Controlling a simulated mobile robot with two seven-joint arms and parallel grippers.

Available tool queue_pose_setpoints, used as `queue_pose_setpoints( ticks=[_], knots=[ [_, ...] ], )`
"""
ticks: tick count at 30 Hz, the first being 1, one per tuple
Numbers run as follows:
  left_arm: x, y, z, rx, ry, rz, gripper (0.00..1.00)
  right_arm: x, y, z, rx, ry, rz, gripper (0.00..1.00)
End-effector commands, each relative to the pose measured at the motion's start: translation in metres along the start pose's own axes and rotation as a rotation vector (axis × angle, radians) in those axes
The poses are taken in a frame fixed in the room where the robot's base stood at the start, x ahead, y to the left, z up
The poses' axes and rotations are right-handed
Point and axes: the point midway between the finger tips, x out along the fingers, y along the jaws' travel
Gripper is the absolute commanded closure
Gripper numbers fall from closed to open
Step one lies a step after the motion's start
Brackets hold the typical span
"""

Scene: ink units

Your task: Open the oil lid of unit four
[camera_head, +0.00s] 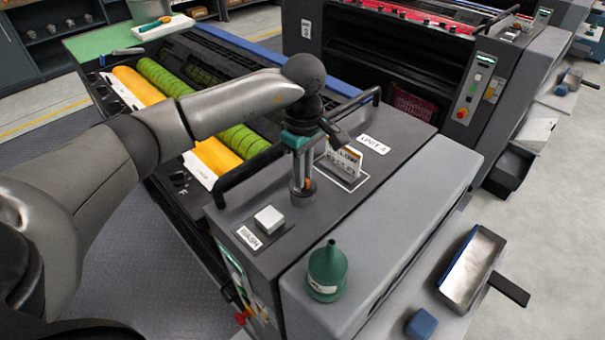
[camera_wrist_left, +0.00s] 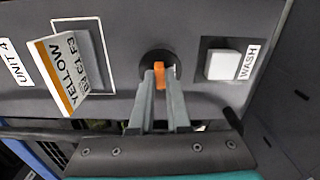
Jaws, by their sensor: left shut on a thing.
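The label "UNIT 4" (camera_head: 373,144) lies on the dark top of the nearest unit; it also shows in the wrist view (camera_wrist_left: 14,63). A round black fitting (camera_wrist_left: 150,61) with an orange tab (camera_wrist_left: 160,73) is set in this top, between the card and the white square button, and looks like the oil lid. My left gripper (camera_head: 303,190) reaches down over it from above. Its two fingers (camera_wrist_left: 159,88) are closed on the orange tab. The fingers partly cover the fitting, and I cannot tell whether it is raised. My right gripper is not in view.
A "YELLOW" card (camera_head: 343,160) stands close beside the gripper. A white square button (camera_head: 269,219) marked "WASH" is on the other side. A green spouted can (camera_head: 327,272) stands on the grey cover. A black handrail (camera_head: 252,173) runs behind the gripper. A metal tray (camera_head: 472,267) lies at right.

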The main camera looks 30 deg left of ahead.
Motion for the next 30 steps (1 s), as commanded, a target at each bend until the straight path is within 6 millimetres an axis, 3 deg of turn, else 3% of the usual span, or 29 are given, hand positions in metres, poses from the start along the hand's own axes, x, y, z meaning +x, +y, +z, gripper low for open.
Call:
queue_pose_setpoints(
  ticks=[30],
  knots=[
    [-0.001, 0.025, -0.012, -0.927, 0.0, 0.002, 1.0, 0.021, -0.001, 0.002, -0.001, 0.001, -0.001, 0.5]
  ],
)
